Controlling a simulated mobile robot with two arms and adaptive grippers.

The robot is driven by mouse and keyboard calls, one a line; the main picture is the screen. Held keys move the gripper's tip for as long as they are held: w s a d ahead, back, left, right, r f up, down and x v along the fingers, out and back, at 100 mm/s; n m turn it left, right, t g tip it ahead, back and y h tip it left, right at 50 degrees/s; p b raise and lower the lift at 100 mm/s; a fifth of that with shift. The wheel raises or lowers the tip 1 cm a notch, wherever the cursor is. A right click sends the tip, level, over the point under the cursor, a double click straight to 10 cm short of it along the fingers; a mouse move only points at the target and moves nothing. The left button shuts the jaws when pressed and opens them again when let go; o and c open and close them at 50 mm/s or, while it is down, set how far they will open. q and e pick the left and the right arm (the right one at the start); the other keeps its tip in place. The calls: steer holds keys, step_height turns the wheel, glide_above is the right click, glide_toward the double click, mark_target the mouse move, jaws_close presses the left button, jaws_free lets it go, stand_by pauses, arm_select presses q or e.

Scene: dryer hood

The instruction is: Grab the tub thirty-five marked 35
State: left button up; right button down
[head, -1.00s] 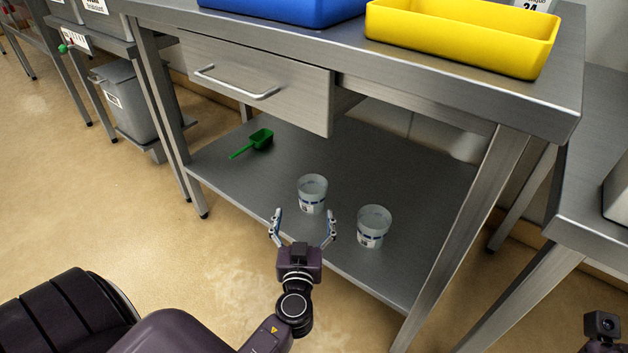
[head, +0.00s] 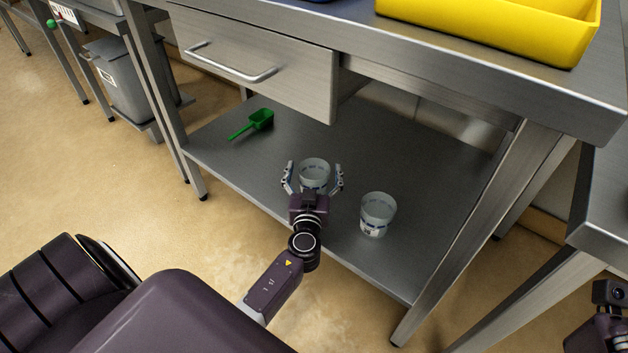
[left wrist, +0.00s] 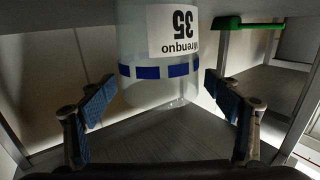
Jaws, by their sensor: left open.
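Two clear tubs with blue bands stand on the lower shelf of the steel table. The left tub (head: 314,172) is between the spread fingers of my left gripper (head: 313,178), which is open. In the left wrist view this tub (left wrist: 160,60) appears upside down, and its white label reads 35. The fingers (left wrist: 160,115) stand on both sides of it with a gap to each. The other tub (head: 377,214) stands to the right, apart from the gripper; its label is too small to read. Part of my right arm shows at the lower right, but its fingers are not visible.
A green scoop (head: 253,123) lies on the shelf (head: 232,165) behind left. A closed drawer (head: 255,65) and the table top with a yellow bin (head: 480,25) hang above the shelf. A table leg (head: 470,225) stands at the right.

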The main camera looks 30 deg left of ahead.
arm_select(q)
steer(key=shift+c, duration=0.4)
steer(key=c, duration=1.1)
steer(key=shift+c, duration=0.2)
